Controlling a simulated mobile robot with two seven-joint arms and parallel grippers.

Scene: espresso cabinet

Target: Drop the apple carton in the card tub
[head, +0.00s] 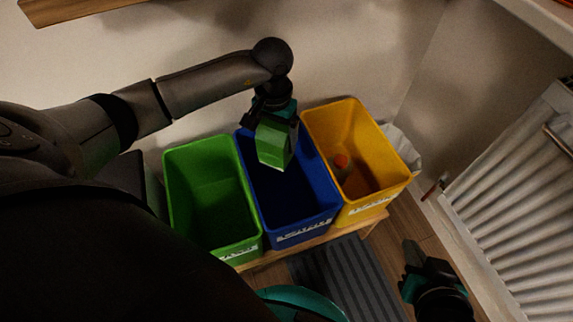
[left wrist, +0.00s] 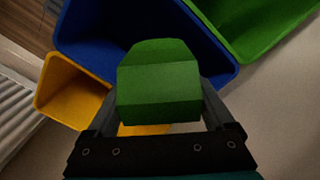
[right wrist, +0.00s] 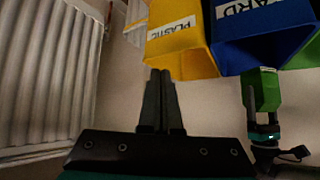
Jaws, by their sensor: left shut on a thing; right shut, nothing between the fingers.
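My left gripper (head: 276,115) is shut on a green carton (head: 274,145) and holds it over the blue tub (head: 309,228). In the left wrist view the carton (left wrist: 158,82) sits between the fingers, with the blue tub (left wrist: 90,30) behind it. In the right wrist view the blue tub (right wrist: 262,45) carries a label ending in "ARD", and the carton (right wrist: 266,90) shows beside it. My right gripper (head: 412,254) is shut and empty at the lower right; its fingers (right wrist: 160,100) are together in the right wrist view.
A green tub (head: 208,190) stands left of the blue one. A yellow tub (head: 375,160) labelled "PLASTIC" stands right, with an orange-topped item (head: 341,161) inside. The tubs stand on a wooden bench (head: 372,222). A radiator (head: 520,190) is at the right.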

